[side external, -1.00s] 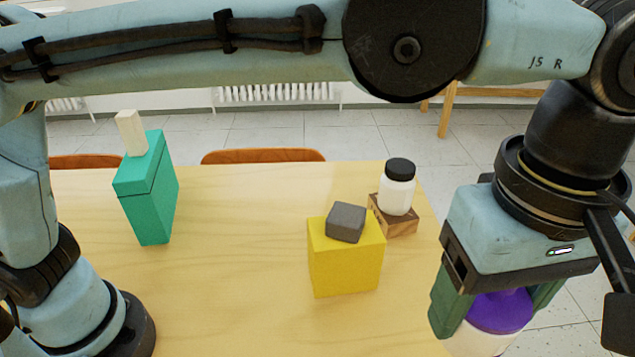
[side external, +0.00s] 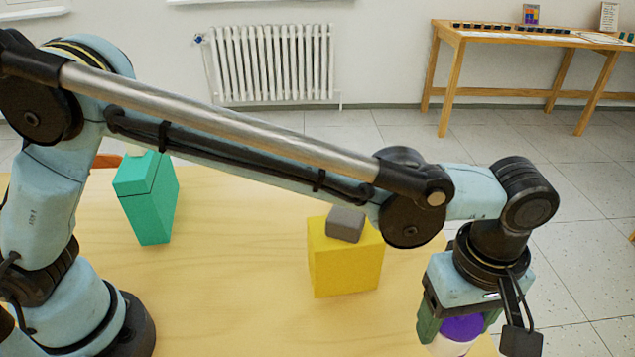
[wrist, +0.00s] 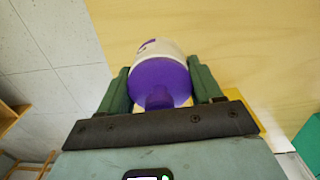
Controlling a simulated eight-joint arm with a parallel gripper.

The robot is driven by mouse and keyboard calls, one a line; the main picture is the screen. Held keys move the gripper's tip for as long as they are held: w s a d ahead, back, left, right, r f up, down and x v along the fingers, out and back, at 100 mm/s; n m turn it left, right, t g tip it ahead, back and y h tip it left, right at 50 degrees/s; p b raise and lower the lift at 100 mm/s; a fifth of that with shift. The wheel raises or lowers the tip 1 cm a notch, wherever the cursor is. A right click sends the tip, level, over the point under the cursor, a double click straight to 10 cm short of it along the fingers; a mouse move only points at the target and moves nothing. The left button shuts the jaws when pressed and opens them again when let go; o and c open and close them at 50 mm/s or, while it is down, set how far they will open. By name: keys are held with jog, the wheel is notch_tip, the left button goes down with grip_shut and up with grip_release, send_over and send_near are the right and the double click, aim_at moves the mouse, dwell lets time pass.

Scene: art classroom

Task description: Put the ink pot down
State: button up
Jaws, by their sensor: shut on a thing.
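The ink pot (side external: 462,328) is a white bottle with a purple top. My gripper (side external: 457,336) is shut on it, with a dark green finger on each side, low at the right end of the table. The picture's bottom edge cuts off the pot's lower part. In the wrist view, the ink pot (wrist: 160,82) is between the fingers, its purple top facing the camera. Bare light wood of the table (wrist: 235,45) lies beyond it, with the table's left edge close by. I cannot tell whether its base touches the table.
A yellow block (side external: 345,265) with a grey block (side external: 346,224) on top stands left of my gripper. A teal box (side external: 147,205) stands farther left. The tabletop (side external: 240,270) between them is clear. Tiled floor (side external: 570,270) lies beyond the table's right side.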

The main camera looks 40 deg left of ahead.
jog(key=w+f, duration=0.1)
jog(key=w+a+f, duration=0.1)
jog(key=w, duration=0.1)
jog(key=w+f, duration=0.1)
jog(key=shift+w+a, duration=0.15)
jog(key=shift+w, duration=0.25)
jog(key=shift+f, duration=2)
jog(key=shift+f, duration=0.1)
jog(key=o, duration=1.3)
